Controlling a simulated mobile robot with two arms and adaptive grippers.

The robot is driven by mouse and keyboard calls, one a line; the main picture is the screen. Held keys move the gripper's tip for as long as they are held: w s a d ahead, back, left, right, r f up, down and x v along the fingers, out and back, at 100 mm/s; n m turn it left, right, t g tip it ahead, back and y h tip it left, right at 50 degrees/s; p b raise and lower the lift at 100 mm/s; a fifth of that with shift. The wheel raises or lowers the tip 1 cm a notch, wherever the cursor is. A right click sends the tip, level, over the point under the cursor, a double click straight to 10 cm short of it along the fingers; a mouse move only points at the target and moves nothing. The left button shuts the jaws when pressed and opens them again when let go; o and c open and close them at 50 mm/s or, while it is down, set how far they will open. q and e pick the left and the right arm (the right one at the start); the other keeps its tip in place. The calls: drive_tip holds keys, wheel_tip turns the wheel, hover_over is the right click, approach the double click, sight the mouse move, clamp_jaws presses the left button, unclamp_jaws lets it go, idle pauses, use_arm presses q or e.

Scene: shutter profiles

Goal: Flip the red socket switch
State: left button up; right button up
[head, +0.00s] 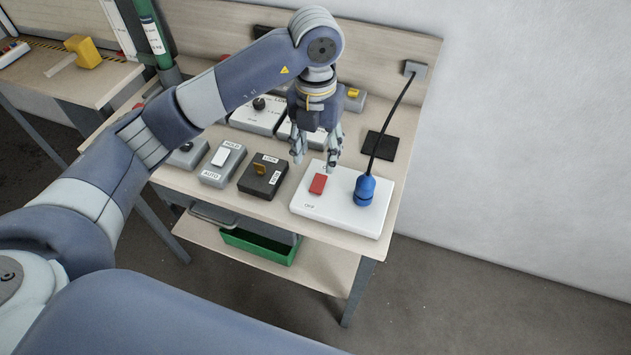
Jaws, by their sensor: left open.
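The red socket switch (318,184) is a small red rocker on a white socket plate (345,219), near the front right of the bench. An "OFF" label shows in front of it; the label behind it is partly covered. A blue plug (364,190) sits in the same plate to the right of the switch, with a black cable (385,131) running up from it. My left gripper (316,163) points down just behind and above the switch. Its fingers are apart and nothing shows between them. I cannot tell whether a fingertip touches the plate. My right gripper is not seen.
A black box with a yellow lever (263,178) and a grey HOLD/AUTO box (222,163) stand left of the plate. A black square pad (381,146) lies behind it. A wall socket (415,69) is on the back panel. A green bin (260,246) is on the lower shelf.

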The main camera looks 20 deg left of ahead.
sight(316, 189)
use_arm(q)
wheel_tip(316, 189, down, 11)
drive_tip(key=p, duration=0.2)
drive_tip(key=shift+r+p, duration=0.15)
drive_tip(key=shift+p, duration=0.2)
drive_tip(key=shift+c, duration=0.2)
drive_tip(key=c, duration=1)
